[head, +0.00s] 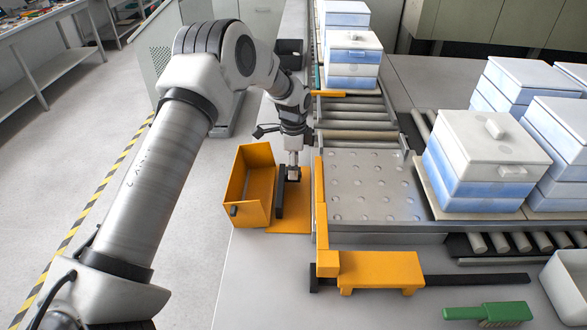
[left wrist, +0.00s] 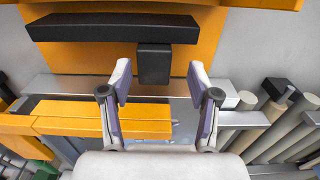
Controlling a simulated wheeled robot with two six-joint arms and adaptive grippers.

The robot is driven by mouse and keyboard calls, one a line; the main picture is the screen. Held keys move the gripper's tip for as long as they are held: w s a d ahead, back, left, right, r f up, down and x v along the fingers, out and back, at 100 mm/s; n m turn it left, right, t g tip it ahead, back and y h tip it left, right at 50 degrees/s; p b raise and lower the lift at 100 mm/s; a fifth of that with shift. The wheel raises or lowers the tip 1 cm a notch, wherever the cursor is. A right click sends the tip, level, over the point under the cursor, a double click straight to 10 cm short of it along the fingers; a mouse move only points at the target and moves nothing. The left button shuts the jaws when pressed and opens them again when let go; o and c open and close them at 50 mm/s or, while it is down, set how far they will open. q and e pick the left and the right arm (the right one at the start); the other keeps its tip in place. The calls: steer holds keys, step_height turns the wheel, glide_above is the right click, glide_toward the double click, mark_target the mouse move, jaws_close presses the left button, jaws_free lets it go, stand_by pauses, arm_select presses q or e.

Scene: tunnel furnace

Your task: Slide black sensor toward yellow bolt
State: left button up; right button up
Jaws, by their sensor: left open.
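A black bar (head: 280,199) lies on an orange plate (head: 292,222) beside the conveyor; it also shows at the top of the left wrist view (left wrist: 112,27). A smaller black block (left wrist: 153,64) sits just below the bar there, in front of the open fingers; which black part is the sensor I cannot tell. My left gripper (head: 294,173) points down over the plate, close to the bar. In the left wrist view its fingers (left wrist: 160,90) are spread, with nothing between them. A yellow-orange bar (left wrist: 100,120) lies below left there. No clear bolt shape shows. My right gripper is out of view.
An orange open box (head: 247,187) stands left of the plate. An orange rail (head: 321,210) edges the ball-top table (head: 370,185), with an orange bench-like block (head: 381,268) at its near end. Stacked white-blue boxes (head: 487,155) stand right. A green brush (head: 488,312) lies bottom right.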

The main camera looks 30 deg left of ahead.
arm_select(q)
step_height(320, 180, up, 10)
